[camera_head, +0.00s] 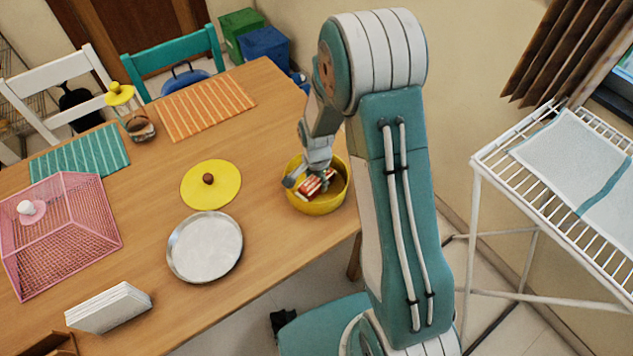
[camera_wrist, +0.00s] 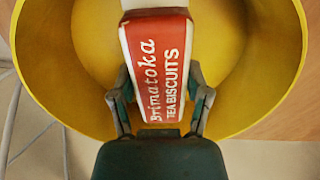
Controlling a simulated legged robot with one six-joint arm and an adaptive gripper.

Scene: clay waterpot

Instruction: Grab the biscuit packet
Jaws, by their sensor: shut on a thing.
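The biscuit packet (camera_wrist: 155,62) is red and white, with "Brimatoka TEA BISCUITS" printed on it. It is inside a yellow bowl (camera_wrist: 48,62), which also shows in the head view (camera_head: 318,207) near the table's right edge. The packet (camera_head: 312,187) appears tilted in the bowl in the head view. My gripper (camera_wrist: 160,105) has one finger on each side of the packet's near end and is shut on it. In the head view my gripper (camera_head: 312,178) reaches down into the bowl. Whether the packet touches the bowl's bottom is unclear.
A yellow lid (camera_head: 225,190) and a round metal tray (camera_head: 185,262) lie left of the bowl. A pink mesh cover (camera_head: 65,235), a glass jar (camera_head: 141,128) and placemats stand farther left. A white wire rack (camera_head: 500,160) is at the right.

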